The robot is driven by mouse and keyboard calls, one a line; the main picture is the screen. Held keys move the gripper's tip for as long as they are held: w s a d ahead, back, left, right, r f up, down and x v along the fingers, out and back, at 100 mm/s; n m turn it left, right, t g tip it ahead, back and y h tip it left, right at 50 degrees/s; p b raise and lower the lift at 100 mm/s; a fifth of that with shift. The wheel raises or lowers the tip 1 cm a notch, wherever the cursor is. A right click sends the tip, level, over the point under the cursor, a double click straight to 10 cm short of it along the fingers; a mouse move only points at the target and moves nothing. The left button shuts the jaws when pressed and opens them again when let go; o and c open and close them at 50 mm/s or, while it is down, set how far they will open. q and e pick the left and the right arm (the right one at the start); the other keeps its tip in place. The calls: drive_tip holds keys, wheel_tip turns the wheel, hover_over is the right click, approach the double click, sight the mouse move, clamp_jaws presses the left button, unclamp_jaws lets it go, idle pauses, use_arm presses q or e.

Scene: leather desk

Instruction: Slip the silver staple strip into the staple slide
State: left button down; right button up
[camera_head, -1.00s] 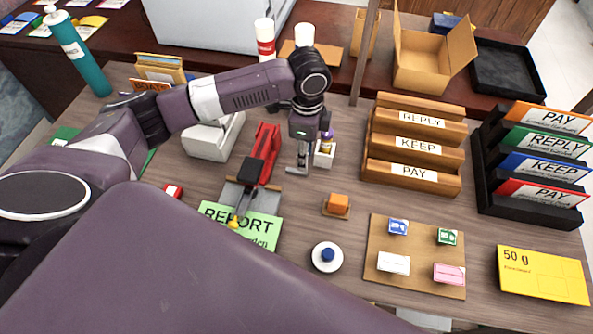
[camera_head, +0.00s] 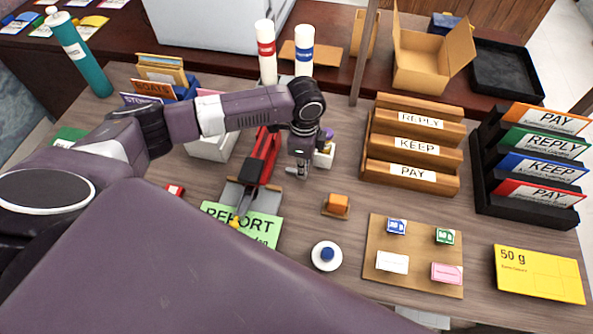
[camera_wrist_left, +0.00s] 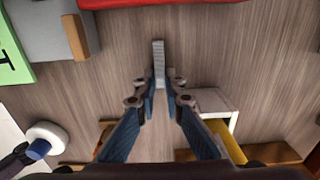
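The silver staple strip (camera_wrist_left: 158,62) is a short, narrow grey bar, seen pointing up in the left wrist view. My left gripper (camera_wrist_left: 161,80) has its fingertips close together around its near end. In the head view my left gripper (camera_head: 299,173) is right of the stapler, and the strip is tiny there. The red stapler (camera_head: 266,150) stands on a grey base (camera_head: 238,193) with a dark part in the middle. I cannot make out the staple slide clearly. Part of the red body (camera_wrist_left: 150,3) shows along the top of the left wrist view. My right gripper is not in view.
A white box (camera_head: 324,155) stands close behind the left gripper. A green REPORT sheet (camera_head: 262,229) lies at the stapler's front. An orange block (camera_head: 336,205), a white round piece with a blue knob (camera_head: 326,256) and a stamp board (camera_head: 377,280) lie nearer. Wooden racks (camera_head: 415,147) stand right.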

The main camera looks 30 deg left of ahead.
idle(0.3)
use_arm(q)
drive_tip(key=shift+r, duration=0.65)
wheel_tip(320, 180, up, 19)
drive_tip(key=b, duration=0.1)
drive_tip(key=s+d+n, duration=0.2)
drive_tip(key=s+n, duration=0.9)
drive_tip(key=n, duration=0.4)
drive_tip(key=shift+s+d+r, duration=0.25)
drive_tip(key=shift+d+r, duration=0.15)
